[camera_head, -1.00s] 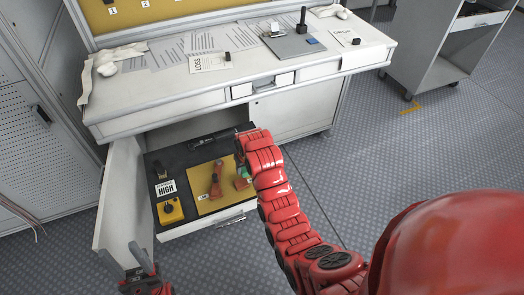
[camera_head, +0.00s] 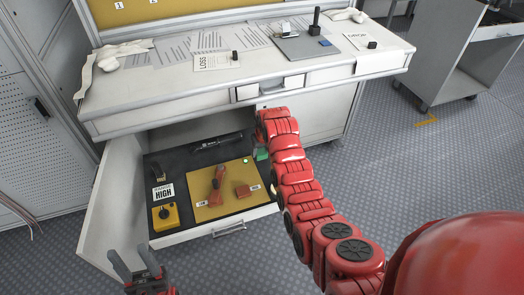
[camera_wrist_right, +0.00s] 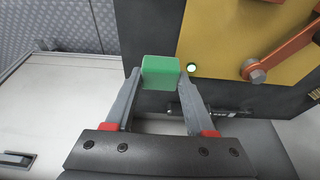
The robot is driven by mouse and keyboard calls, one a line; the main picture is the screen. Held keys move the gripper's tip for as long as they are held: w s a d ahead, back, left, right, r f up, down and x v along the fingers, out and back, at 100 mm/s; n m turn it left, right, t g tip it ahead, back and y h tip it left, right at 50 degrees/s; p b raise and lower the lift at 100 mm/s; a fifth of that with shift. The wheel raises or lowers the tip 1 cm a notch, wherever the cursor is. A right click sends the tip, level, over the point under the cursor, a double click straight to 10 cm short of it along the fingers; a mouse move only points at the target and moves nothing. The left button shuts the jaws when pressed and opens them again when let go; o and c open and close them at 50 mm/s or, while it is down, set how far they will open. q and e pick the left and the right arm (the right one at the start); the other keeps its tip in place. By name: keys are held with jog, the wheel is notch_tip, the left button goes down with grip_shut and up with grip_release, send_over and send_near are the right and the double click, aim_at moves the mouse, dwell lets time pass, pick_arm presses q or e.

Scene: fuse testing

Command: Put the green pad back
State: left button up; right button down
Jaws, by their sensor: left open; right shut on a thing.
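The green pad (camera_head: 262,154) is a small green block at the right edge of the open drawer, partly hidden by my right arm. In the right wrist view the pad (camera_wrist_right: 160,72) sits between the fingertips of my right gripper (camera_wrist_right: 160,84), which is shut on it. It is held beside the yellow board (camera_head: 222,205), close to a lit green lamp (camera_wrist_right: 191,67). An orange lever (camera_head: 218,185) and an orange block (camera_head: 246,190) are on the board. My left gripper (camera_head: 128,254) is open and empty at the lower left, in front of the drawer.
The open drawer (camera_head: 215,233) also holds a yellow box with a black knob (camera_head: 163,217) and a "HIGH" sign (camera_head: 164,192). Above it, the worktop (camera_head: 150,100) carries papers, a grey plate (camera_head: 304,48) and gloves. A grey cart (camera_head: 440,60) stands at right.

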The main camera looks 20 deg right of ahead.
aim_at(262, 149)
jog(key=w, duration=0.2)
jog(key=w+d+b, duration=0.1)
jog(key=shift+w+f, duration=0.1)
jog(key=shift+f, duration=0.15)
jog(key=shift+w+d+r, duration=0.1)
jog(key=shift+w+d, duration=0.1)
jog(key=shift+w, duration=0.1)
jog(key=shift+w+f+b, duration=0.1)
jog(key=shift+f+b, duration=0.95)
jog(key=shift+f, duration=0.8)
